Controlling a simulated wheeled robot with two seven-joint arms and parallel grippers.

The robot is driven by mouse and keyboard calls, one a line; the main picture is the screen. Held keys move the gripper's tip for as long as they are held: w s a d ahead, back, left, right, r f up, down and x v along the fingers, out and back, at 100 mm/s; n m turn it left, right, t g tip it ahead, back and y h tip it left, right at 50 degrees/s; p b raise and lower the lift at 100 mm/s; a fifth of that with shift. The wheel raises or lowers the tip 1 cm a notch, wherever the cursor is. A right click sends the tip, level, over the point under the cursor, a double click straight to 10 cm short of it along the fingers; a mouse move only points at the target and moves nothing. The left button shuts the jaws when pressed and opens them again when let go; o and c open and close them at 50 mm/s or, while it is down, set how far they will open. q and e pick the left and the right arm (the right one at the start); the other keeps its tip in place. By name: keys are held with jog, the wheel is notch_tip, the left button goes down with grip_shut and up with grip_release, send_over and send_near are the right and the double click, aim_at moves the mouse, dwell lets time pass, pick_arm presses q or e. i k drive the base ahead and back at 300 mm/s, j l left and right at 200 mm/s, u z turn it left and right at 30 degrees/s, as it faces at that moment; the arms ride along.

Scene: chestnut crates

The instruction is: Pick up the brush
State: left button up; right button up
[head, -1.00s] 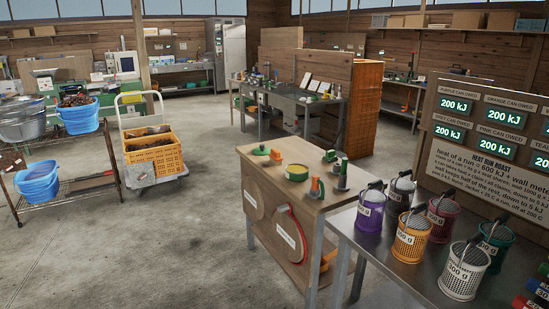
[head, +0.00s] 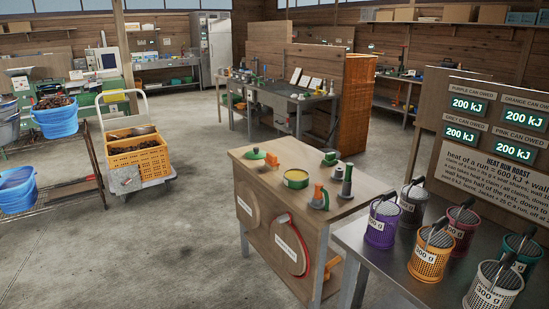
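I cannot make out a brush for certain in the head view. Several small tools stand on the wooden workbench (head: 345,207) in front of me: a green lid-like disc (head: 252,154), an orange item (head: 272,160), a round yellow-green tin (head: 295,179), an orange-and-green upright tool (head: 320,198), a dark upright tool with a green part (head: 347,181) and a small green-topped piece (head: 330,157). They are too small to tell whether one is a brush. Neither of my grippers is in view.
A metal table (head: 362,253) at right holds several labelled mesh cans, including a purple can (head: 381,226) and an orange one (head: 430,260). A sign board (head: 440,160) stands behind it. A cart with a yellow crate (head: 150,162) is at left. The concrete floor left of the workbench is clear.

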aim_at(271, 161)
jog(key=i+j+z, duration=0.1)
jog(key=i+j, duration=0.2)
jog(key=i+j+z, duration=0.1)
jog(key=i+j, duration=0.3)
jog(key=i+j+z, duration=0.1)
jog(key=i+j, duration=0.25)
jog(key=i+j+z, duration=0.15)
jog(key=i+j, duration=0.3)
jog(key=i+j+z, duration=0.1)
jog(key=i+j, duration=0.25)
jog(key=i+j+z, duration=0.1)
jog(key=i+j, duration=0.25)
jog(key=j, duration=0.2)
jog(key=i+j+z, duration=0.1)
jog(key=i+j, duration=0.2)
jog(key=j, duration=0.25)
